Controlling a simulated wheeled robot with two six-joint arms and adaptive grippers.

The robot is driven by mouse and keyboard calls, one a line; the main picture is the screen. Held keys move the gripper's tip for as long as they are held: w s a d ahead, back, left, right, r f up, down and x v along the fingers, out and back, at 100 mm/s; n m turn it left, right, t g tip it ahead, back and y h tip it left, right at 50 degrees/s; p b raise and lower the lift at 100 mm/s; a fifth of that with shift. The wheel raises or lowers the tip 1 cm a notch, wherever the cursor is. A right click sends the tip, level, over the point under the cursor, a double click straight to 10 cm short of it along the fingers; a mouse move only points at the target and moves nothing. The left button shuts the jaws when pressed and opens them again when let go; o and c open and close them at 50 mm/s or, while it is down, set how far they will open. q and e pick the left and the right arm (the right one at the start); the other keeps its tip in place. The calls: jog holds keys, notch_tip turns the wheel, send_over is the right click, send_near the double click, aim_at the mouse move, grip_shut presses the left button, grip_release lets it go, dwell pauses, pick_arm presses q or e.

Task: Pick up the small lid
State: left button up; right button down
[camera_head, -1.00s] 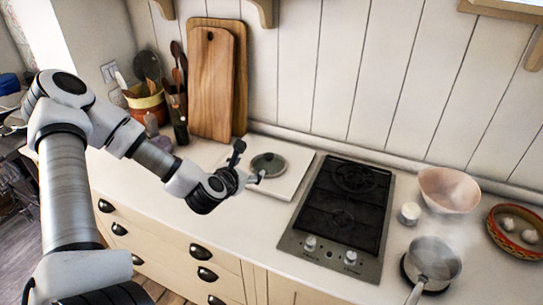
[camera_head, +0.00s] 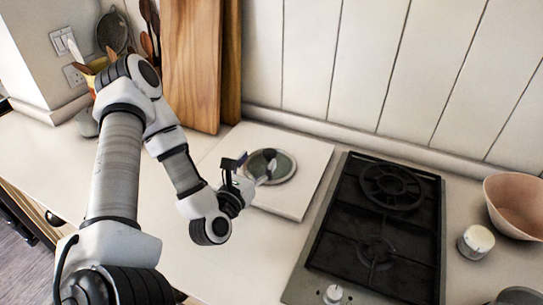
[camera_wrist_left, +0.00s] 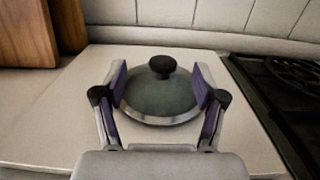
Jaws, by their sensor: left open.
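The small lid (camera_head: 283,168) is round, grey-green glass with a pale metal rim and a dark knob. It lies on a white square board on the counter. In the left wrist view the lid (camera_wrist_left: 158,96) sits between and just beyond the two fingers, with its knob upright near the middle. My left gripper (camera_head: 252,167) is open and empty, close over the near left side of the lid, and it hides part of it in the head view. The wrist view shows its fingers (camera_wrist_left: 160,94) spread on either side of the lid. My right gripper is not in view.
The white board (camera_head: 312,180) lies left of the black gas hob (camera_head: 385,215). Wooden cutting boards (camera_head: 192,65) lean on the wall behind. A white jar (camera_head: 476,242) and a pink bowl (camera_head: 518,203) stand right of the hob. The counter front is clear.

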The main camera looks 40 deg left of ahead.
aim_at(266, 158)
pick_arm(q)
jog(key=shift+s+d+f, duration=0.15)
jog(key=shift+s+f, duration=0.05)
jog(key=shift+f, duration=0.7)
jog(key=shift+s+d+f+b, duration=0.1)
jog(key=shift+s+b, duration=0.05)
jog(key=shift+b, duration=0.3)
jog(key=b+x, duration=0.2)
jog(key=b, duration=0.1)
jog(key=shift+f, duration=0.2)
jog(key=shift+w+r, duration=0.1)
jog(key=shift+w, duration=0.25)
jog(key=shift+w+a+r, duration=0.15)
jog(key=shift+w+a, duration=0.1)
jog(key=shift+w, duration=0.05)
jog(key=x, duration=0.2)
jog(key=p+x, duration=0.1)
jog(key=x, duration=0.1)
jog(key=shift+d, duration=0.25)
jog(key=shift+w+a, duration=0.1)
jog(key=shift+w, duration=0.2)
jog(key=shift+s+a, duration=0.1)
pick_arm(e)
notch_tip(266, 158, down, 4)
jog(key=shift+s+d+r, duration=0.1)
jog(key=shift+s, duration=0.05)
pick_arm(q)
grip_shut()
